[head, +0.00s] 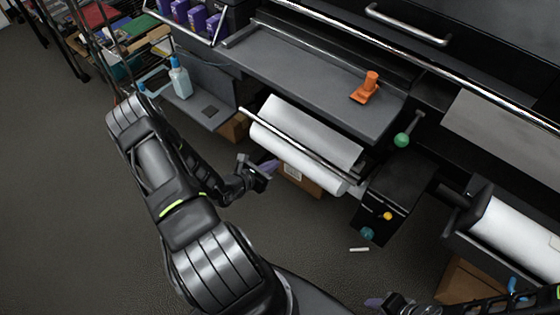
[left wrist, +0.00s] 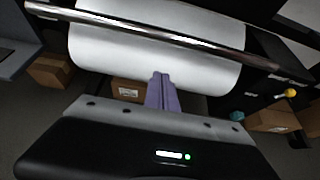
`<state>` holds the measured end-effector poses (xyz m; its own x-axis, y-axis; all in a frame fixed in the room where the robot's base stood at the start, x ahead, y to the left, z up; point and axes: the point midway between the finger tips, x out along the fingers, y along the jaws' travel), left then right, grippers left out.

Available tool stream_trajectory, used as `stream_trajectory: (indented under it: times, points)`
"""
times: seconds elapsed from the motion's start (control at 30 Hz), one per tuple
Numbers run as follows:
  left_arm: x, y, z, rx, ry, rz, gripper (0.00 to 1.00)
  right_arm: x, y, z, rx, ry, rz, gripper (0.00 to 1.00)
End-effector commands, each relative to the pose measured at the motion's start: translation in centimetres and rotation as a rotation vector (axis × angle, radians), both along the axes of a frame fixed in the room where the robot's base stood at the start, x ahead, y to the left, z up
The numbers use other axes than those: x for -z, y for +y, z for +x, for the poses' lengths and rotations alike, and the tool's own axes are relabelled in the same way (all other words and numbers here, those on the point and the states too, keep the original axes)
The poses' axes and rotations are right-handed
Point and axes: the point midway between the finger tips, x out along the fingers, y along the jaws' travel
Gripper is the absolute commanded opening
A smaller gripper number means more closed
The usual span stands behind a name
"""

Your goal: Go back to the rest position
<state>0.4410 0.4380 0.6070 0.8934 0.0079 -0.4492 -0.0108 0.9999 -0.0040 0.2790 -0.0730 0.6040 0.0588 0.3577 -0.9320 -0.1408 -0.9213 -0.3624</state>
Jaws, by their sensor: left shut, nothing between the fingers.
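My left gripper (head: 266,170) is in front of the lower white roll of the machine in the head view. Its purple fingers are closed together in the left wrist view (left wrist: 162,92), with nothing between them. The white film roll (head: 297,158) hangs on the machine under a metal bar; it fills the upper part of the left wrist view (left wrist: 150,45), just beyond the fingertips. I see no contact with it. My right gripper (head: 378,302) shows only partly at the bottom edge of the head view, with a purple fingertip; its opening is unclear.
An orange object (head: 369,87) stands on the machine's grey shelf (head: 310,75). A spray bottle (head: 180,78) stands on a side shelf at left. Another white roll (head: 515,232) is at right. Cardboard boxes (head: 301,178) lie below. Open floor (head: 70,200) lies at left.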

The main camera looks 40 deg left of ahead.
Motion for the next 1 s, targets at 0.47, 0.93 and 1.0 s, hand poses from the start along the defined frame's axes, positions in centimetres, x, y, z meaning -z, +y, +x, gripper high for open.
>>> stream_trajectory:
  times: [0.47,0.93,1.0]
  points:
    - [-0.3,0.0,-0.5,0.000,0.001,-0.001,0.00,0.0,0.0,0.0,0.000,0.000,0.000,0.36]
    - [2.1,-4.4,-2.4,0.153,0.118,-0.059,0.00,0.0,0.0,0.0,0.000,0.000,0.000,0.36]
    - [3.1,-7.6,-4.2,0.274,0.181,-0.071,0.00,0.0,0.0,0.0,0.000,0.000,0.000,0.36]
